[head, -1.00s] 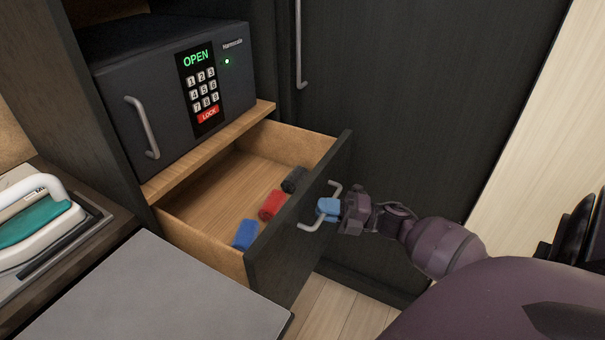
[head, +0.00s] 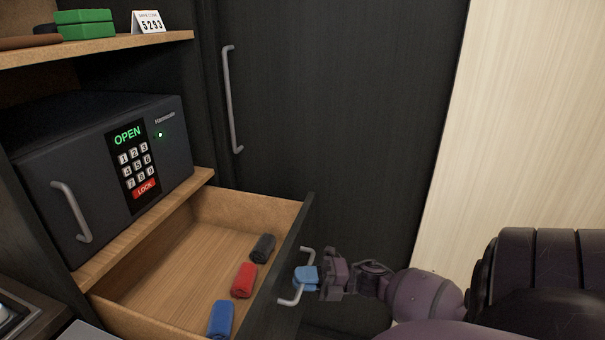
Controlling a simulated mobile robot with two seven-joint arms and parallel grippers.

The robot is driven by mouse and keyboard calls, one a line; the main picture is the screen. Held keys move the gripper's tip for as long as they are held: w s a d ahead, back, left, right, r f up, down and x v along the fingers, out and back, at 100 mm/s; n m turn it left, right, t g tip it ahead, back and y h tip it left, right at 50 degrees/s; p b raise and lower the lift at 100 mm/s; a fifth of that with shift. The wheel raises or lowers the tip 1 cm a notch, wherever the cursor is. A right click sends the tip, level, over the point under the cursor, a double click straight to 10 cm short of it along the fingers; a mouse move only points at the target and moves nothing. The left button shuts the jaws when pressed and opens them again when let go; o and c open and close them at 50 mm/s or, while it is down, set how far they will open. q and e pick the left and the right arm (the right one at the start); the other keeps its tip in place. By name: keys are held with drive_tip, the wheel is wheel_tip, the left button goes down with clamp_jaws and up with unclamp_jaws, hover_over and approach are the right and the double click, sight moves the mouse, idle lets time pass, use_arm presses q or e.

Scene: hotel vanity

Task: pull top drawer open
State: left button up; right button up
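The top drawer (head: 165,265) stands well open below the safe, its wooden inside showing. Its dark front panel (head: 276,275) carries a silver bar handle (head: 290,301). My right gripper (head: 306,278), with blue fingertips, is at the middle of the handle and appears closed around the bar; the exact contact is partly hidden by the fingers. Inside the drawer lie a black rolled cloth (head: 263,248), a red one (head: 244,280) and a blue one (head: 221,319), in a row near the front. My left gripper is not in view.
A dark safe (head: 85,160) with a lit OPEN keypad sits on the shelf above the drawer. A higher shelf (head: 100,47) holds green boxes (head: 85,24) and a number card (head: 148,22). A tall dark door (head: 340,120) with a long handle stands behind my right arm.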

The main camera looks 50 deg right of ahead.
drive_tip(key=shift+o, duration=0.4)
drive_tip(key=shift+s+d, duration=0.2)
drive_tip(key=v, duration=1)
drive_tip(key=shift+d, duration=0.1)
drive_tip(key=shift+s, duration=0.15)
